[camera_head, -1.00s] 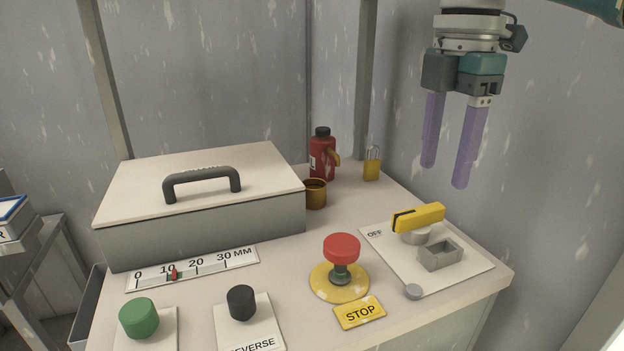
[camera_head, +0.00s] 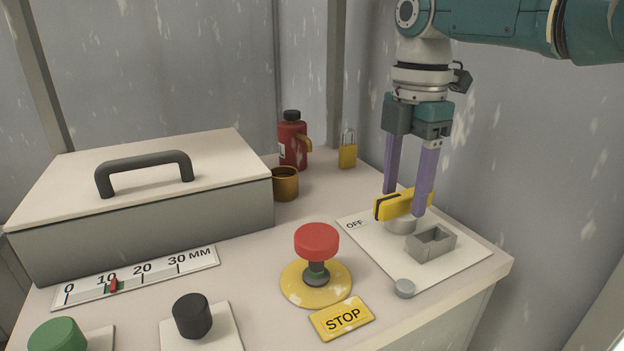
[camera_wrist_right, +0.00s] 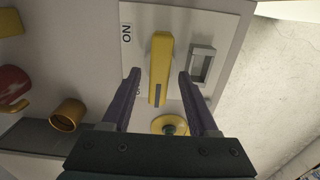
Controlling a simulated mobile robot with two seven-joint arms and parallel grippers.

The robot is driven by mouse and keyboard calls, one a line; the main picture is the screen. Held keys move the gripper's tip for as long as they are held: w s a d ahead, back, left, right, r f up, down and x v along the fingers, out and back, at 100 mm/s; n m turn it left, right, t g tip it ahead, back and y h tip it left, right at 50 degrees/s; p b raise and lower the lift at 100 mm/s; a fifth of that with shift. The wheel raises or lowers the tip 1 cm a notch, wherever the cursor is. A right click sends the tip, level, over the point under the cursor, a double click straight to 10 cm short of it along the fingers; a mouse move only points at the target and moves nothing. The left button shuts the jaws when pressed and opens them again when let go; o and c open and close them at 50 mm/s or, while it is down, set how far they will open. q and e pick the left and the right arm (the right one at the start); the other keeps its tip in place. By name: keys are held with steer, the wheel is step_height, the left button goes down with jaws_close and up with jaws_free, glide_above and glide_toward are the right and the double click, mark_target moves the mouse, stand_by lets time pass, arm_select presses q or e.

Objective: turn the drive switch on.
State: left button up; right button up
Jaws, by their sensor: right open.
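The drive switch is a yellow bar handle (camera_head: 386,208) on a round grey hub (camera_head: 401,226), on a white plate (camera_head: 375,250). An OFF label (camera_head: 355,224) is near the handle's left end. In the right wrist view an ON label (camera_wrist_right: 126,33) shows beside the yellow handle (camera_wrist_right: 161,50). My right gripper (camera_head: 405,203) is open, pointing down, with one purple finger on each side of the handle. The far fingertip is hidden behind the handle. The right wrist view shows both fingers (camera_wrist_right: 159,76) apart from the handle. My left gripper is not in view.
A grey open-topped block (camera_head: 432,243) and a small grey knob (camera_head: 403,288) are on the same plate. A red stop button (camera_head: 317,240) stands to the left. A brass cup (camera_head: 286,184), red flask (camera_head: 292,145) and padlock (camera_head: 347,155) stand behind. A lidded box (camera_head: 150,215) fills the left.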

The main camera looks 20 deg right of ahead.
jaws_close()
stand_by(0.5)
